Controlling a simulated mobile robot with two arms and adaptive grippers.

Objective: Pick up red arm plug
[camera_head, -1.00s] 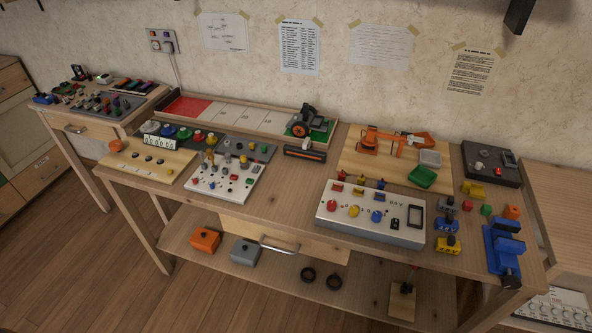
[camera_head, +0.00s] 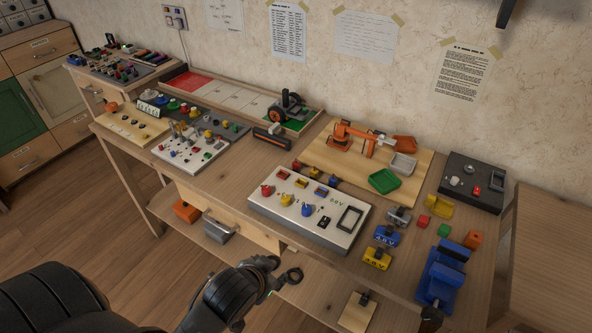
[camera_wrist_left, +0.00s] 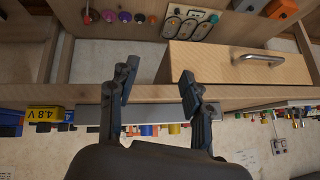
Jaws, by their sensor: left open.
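A white and grey panel box (camera_head: 338,232) on the bench carries a red plug-like piece (camera_head: 267,190), a yellow one (camera_head: 285,200) and a blue one (camera_head: 307,210). Behind it is a row of small pieces with another red one (camera_head: 297,167). I cannot tell which red piece is the arm plug. My left gripper (camera_head: 258,275) is low in front of the bench, apart from these pieces. In the left wrist view its two dark fingers (camera_wrist_left: 156,78) are spread and empty. My right gripper is not in view.
The bench front edge and drawer (camera_wrist_left: 235,65) lie before the left gripper. Voltage-marked blocks (camera_head: 386,236) and a blue vise (camera_head: 440,275) are on the right.

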